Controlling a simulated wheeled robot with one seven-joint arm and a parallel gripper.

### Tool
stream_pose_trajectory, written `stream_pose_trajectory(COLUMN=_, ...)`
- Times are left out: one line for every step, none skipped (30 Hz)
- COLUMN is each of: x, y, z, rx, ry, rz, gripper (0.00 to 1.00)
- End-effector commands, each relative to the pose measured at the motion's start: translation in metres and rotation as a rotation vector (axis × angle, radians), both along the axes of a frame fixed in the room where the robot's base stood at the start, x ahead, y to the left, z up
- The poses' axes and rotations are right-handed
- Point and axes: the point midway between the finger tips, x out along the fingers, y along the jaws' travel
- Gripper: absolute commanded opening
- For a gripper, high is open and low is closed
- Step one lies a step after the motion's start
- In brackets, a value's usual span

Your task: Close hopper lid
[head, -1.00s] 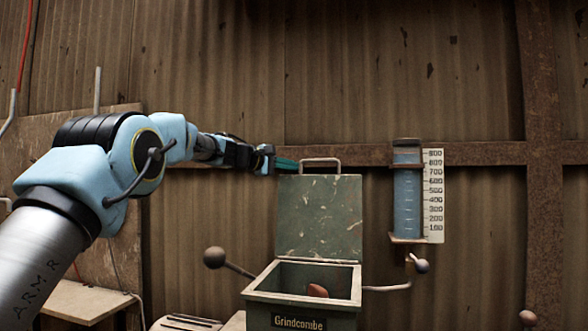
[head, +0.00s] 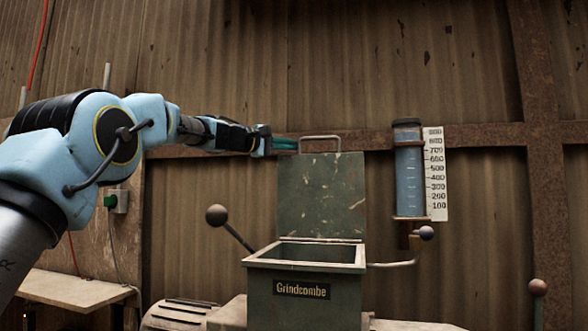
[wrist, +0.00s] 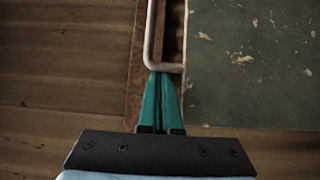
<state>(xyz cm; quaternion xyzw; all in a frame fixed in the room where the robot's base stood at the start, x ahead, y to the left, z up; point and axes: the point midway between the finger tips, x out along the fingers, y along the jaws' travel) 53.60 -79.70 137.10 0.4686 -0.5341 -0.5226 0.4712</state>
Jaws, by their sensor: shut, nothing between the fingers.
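The hopper (head: 345,293) is a dark green metal box labelled Grindcombe, with its top opening showing. Its lid (head: 320,195) stands upright at the back edge, open, with a metal loop handle (head: 320,138) on its top edge. In the wrist view the lid (wrist: 255,70) fills the right side and the handle (wrist: 151,38) rises beside it. My gripper (head: 297,143) reaches in from the left at the lid's upper left corner. In the wrist view its green fingers (wrist: 161,78) are shut together, with tips close to the handle's bend; I cannot tell whether they touch it.
A blue-filled sight tube (head: 408,175) with a number scale hangs on the wall right of the lid. Ball-ended levers stand left (head: 216,215) and right (head: 426,233) of the hopper. A wooden shelf (head: 70,290) is at lower left. A rusty beam (head: 490,134) crosses the corrugated wall.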

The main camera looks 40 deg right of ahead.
Motion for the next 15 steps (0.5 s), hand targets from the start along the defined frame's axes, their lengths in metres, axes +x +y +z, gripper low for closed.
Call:
stream_pose_trajectory(x=-0.003, y=0.005, z=-0.011, rx=-0.017, ry=-0.011, rz=0.0, gripper=0.0)
stream_pose_trajectory(x=-0.005, y=0.008, z=-0.011, rx=-0.027, ry=-0.018, rz=0.0, gripper=0.0)
stream_pose_trajectory(x=-0.007, y=0.011, z=-0.011, rx=-0.04, ry=-0.026, rz=-0.001, gripper=0.0)
stream_pose_trajectory(x=-0.009, y=0.013, z=-0.012, rx=-0.05, ry=-0.033, rz=-0.001, gripper=0.0)
stream_pose_trajectory(x=-0.011, y=0.016, z=-0.012, rx=-0.06, ry=-0.039, rz=-0.001, gripper=0.0)
stream_pose_trajectory(x=-0.013, y=0.019, z=-0.012, rx=-0.073, ry=-0.048, rz=-0.001, gripper=0.0)
stream_pose_trajectory(x=-0.014, y=0.022, z=-0.012, rx=-0.083, ry=-0.054, rz=-0.001, gripper=0.0)
stream_pose_trajectory(x=-0.016, y=0.025, z=-0.013, rx=-0.093, ry=-0.06, rz=-0.001, gripper=0.0)
stream_pose_trajectory(x=-0.018, y=0.028, z=-0.013, rx=-0.105, ry=-0.068, rz=-0.001, gripper=0.0)
stream_pose_trajectory(x=-0.02, y=0.03, z=-0.014, rx=-0.115, ry=-0.075, rz=-0.001, gripper=0.0)
stream_pose_trajectory(x=-0.021, y=0.033, z=-0.014, rx=-0.124, ry=-0.082, rz=0.0, gripper=0.0)
stream_pose_trajectory(x=-0.024, y=0.036, z=-0.015, rx=-0.138, ry=-0.09, rz=-0.001, gripper=0.0)
stream_pose_trajectory(x=-0.025, y=0.039, z=-0.015, rx=-0.148, ry=-0.097, rz=0.0, gripper=0.0)
stream_pose_trajectory(x=-0.027, y=0.042, z=-0.016, rx=-0.158, ry=-0.103, rz=0.0, gripper=0.0)
stream_pose_trajectory(x=-0.029, y=0.045, z=-0.017, rx=-0.171, ry=-0.111, rz=0.0, gripper=0.0)
